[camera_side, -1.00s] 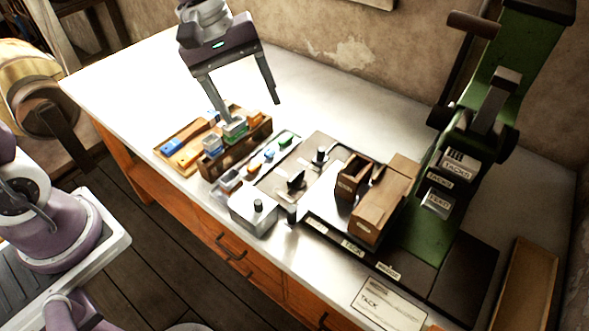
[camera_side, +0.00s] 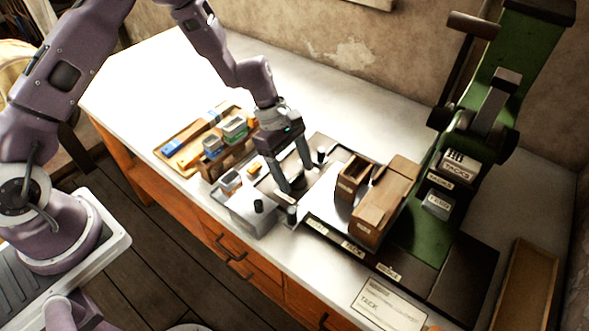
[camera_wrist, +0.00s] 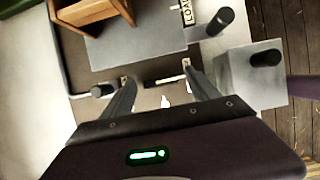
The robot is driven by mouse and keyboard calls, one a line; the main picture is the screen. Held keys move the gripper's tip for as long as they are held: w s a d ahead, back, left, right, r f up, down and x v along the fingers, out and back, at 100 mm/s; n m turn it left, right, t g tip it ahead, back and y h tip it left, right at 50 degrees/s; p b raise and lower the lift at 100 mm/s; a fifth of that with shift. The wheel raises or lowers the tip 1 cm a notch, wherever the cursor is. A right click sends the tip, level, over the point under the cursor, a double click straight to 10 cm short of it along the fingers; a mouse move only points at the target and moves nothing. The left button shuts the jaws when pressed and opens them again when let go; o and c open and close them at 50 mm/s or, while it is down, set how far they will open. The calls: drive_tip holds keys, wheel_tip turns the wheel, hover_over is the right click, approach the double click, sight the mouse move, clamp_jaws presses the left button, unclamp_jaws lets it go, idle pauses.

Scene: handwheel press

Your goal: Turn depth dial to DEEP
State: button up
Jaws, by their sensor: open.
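My gripper (camera_side: 297,182) is open and points down over the dark panel in front of the press. In the wrist view my gripper (camera_wrist: 160,78) has its two fingers spread, one on each side of a thin dark bar-shaped knob (camera_wrist: 167,79), which looks like the depth dial. The side view shows only a dark bit of this dial (camera_side: 298,184) between the fingers. Whether a finger touches it I cannot tell. White marks lie on the panel near it, too small to read. The dial's setting and any DEEP label cannot be made out.
A grey box with a black knob (camera_side: 258,206) stands at the front left, close to my fingers. A black upright knob (camera_side: 321,156) is just behind. Wooden blocks (camera_side: 385,205) and the green press (camera_side: 430,215) stand to the right. A wooden rack (camera_side: 232,158) is at left.

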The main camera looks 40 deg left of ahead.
drive_tip(key=shift+c, duration=0.4)
drive_tip(key=c, duration=1.3)
drive_tip(key=m+g, duration=0.1)
drive_tip(key=m, duration=0.4)
drive_tip(key=shift+w+g, duration=0.2)
drive_tip(key=shift+g, duration=0.2)
drive_tip(key=m+g+y, duration=0.1)
drive_tip(key=m, duration=0.3)
drive_tip(key=shift+w+m, duration=0.1)
drive_tip(key=shift+m, duration=0.2)
drive_tip(key=m+y, duration=0.1)
drive_tip(key=m, duration=0.1)
drive_tip(key=m+g, duration=0.1)
drive_tip(key=m, duration=0.1)
drive_tip(key=shift+w+d+y, duration=0.1)
drive_tip(key=shift+y, duration=0.3)
drive_tip(key=shift+m+g+y, duration=0.3)
drive_tip(key=shift+m+y, duration=0.5)
drive_tip(key=shift+m, duration=1.3)
drive_tip(key=shift+d, duration=0.1)
